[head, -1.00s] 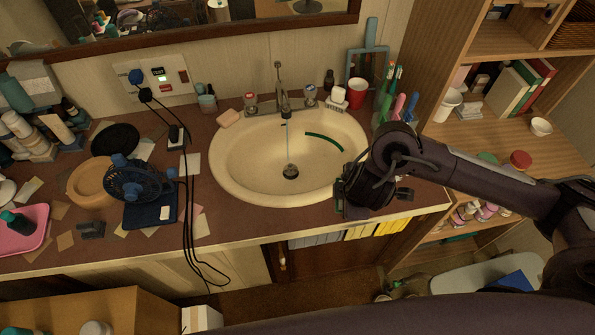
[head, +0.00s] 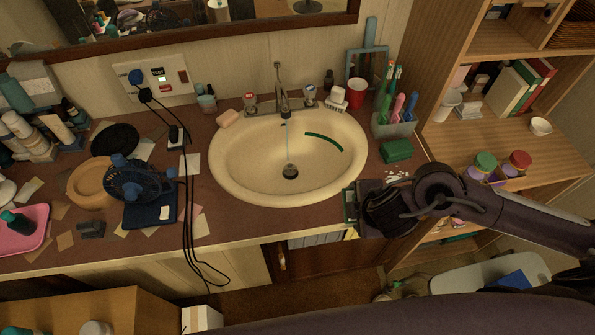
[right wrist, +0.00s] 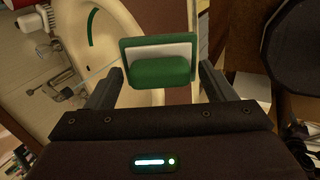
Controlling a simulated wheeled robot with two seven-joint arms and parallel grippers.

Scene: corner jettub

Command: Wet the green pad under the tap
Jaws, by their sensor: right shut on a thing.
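My right gripper (head: 354,208) is beside the right front rim of the basin. It is shut on the green pad (right wrist: 160,71), a green block with a white, green-edged part behind it in the right wrist view. In the head view only a green edge of the pad (head: 349,206) shows; my gripper hides the rest. The tap (head: 282,88) stands at the back of the cream basin (head: 230,185). A thin stream of water (head: 287,140) falls from it towards the dark drain. The pad is apart from the stream. My left gripper is not in view.
A green arc (head: 324,141) marks the basin's right inner wall. A dark green block (head: 397,150) lies on the counter right of the basin, near a toothbrush holder (head: 393,125). A red cup (head: 357,88) stands behind. A blue fan (head: 139,183) and hanging cables are left.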

